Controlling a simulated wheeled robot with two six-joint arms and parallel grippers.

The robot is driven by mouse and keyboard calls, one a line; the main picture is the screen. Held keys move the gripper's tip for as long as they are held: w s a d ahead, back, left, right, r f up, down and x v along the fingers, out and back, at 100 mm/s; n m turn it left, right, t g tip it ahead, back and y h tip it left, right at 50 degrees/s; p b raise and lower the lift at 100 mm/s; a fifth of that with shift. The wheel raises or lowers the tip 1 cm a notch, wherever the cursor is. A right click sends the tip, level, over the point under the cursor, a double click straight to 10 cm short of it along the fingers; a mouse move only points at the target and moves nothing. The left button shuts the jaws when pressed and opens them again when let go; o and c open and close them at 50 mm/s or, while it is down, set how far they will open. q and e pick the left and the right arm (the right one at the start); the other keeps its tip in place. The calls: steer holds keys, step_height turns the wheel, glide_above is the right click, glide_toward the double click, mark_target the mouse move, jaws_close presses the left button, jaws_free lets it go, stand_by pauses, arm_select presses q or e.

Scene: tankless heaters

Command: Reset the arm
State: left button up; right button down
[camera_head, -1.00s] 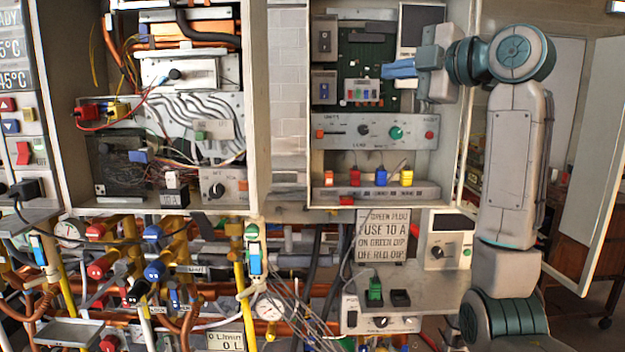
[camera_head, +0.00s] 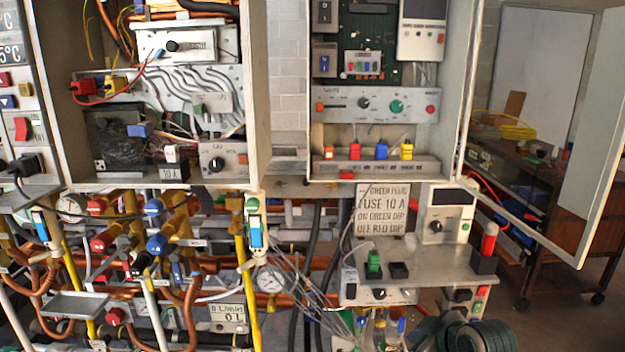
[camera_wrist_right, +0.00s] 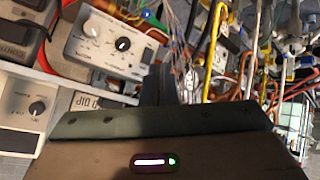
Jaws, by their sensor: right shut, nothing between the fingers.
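My right gripper (camera_head: 440,328) is low at the bottom edge of the head view, in front of the right cabinet's lower shelf, and mostly cut off by the frame. Dark green joint parts of my right arm (camera_head: 487,338) show beside it. It is shut and holds nothing. My left gripper is not in view.
The left heater cabinet (camera_head: 258,100) and right heater cabinet (camera_head: 455,90) stand open. Pipes, valves and loose wires (camera_head: 305,300) crowd below. A shelf (camera_head: 440,262) with a green plug (camera_head: 374,262) sits near my right arm. An open door (camera_head: 590,150) is at right.

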steer(key=s+d+f+m+g+h, duration=0.1)
steer(key=s+d+f+m+g, duration=0.15)
steer(key=s+f, duration=0.6)
steer(key=s+d+f+m+g+h, duration=0.1)
steer(key=s+f+m+h, duration=0.15)
steer(key=s, duration=1.05)
steer(key=s+d+f+m+g+h, duration=0.1)
steer(key=s+d+f+m+g, duration=0.15)
steer(key=s+f, duration=0.65)
step_height(320, 180, down, 26)
steer(key=s+d+f, duration=0.1)
steer(key=s+d, duration=0.1)
steer(key=s+d+f+m+g, duration=0.1)
steer(key=s+f, duration=1.7)
steer(key=f, duration=0.1)
steer(key=shift+d+f+g, duration=0.25)
steer(key=shift+g, duration=0.15)
